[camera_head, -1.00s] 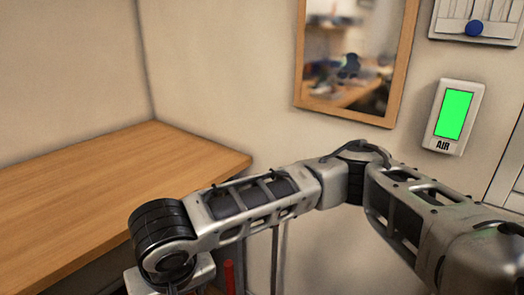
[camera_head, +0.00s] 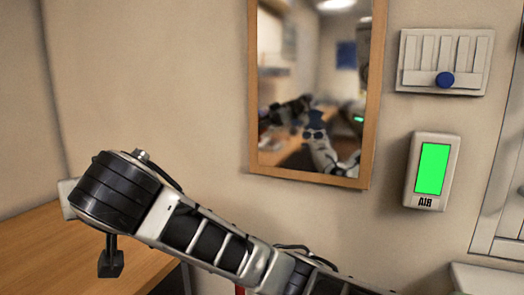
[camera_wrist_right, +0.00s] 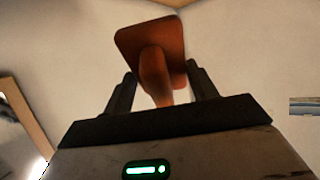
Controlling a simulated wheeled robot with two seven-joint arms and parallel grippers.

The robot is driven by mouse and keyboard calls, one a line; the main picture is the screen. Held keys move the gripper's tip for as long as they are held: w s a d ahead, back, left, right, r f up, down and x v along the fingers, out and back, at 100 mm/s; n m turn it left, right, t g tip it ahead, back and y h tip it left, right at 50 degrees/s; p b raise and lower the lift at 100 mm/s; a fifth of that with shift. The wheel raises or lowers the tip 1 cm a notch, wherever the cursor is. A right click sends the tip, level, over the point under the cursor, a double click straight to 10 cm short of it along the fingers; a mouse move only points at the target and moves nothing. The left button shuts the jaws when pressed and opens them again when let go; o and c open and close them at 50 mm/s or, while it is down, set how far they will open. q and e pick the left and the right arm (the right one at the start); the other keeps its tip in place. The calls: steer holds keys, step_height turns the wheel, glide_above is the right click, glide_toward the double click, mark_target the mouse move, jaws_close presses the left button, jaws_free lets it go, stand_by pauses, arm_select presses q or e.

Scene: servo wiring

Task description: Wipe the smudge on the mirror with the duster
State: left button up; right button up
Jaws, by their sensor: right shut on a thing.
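The wood-framed mirror (camera_head: 315,85) hangs on the wall in the head view. It shows a blurred reflection, and I cannot make out a smudge for sure. Its frame edge seems to show at the left of the right wrist view (camera_wrist_right: 24,112). The duster (camera_wrist_right: 150,42), a reddish-brown rounded pad on a handle, shows in the right wrist view. My right gripper (camera_wrist_right: 160,75) is shut on its handle, with the pad beyond the fingertips and apart from the mirror. In the head view my right arm crosses below the mirror, but the duster is not seen. My left gripper is not in view.
A wooden tabletop (camera_head: 65,250) is at the lower left. The wall left of the mirror is bare.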

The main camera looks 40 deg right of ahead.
steer(key=s+d+r+m+t+h, duration=0.2)
steer(key=d+r+m+h, duration=0.3)
steer(key=d+h, duration=0.5)
steer(key=m+g+h, duration=0.6)
steer(key=h, duration=0.2)
glide_toward(285, 120)
steer(key=shift+m, duration=0.3)
steer(key=shift+r+p+x, duration=0.15)
steer(key=shift+p+x, duration=0.1)
steer(key=shift+x, duration=0.8)
steer(key=shift+r+p+x, duration=0.15)
steer(key=shift+p+x, duration=0.05)
steer(key=shift+x, duration=0.85)
steer(key=shift+a, duration=0.1)
steer(key=shift+w+d+b, duration=0.4)
steer(key=shift+w+d, duration=0.05)
steer(key=shift+d, duration=0.45)
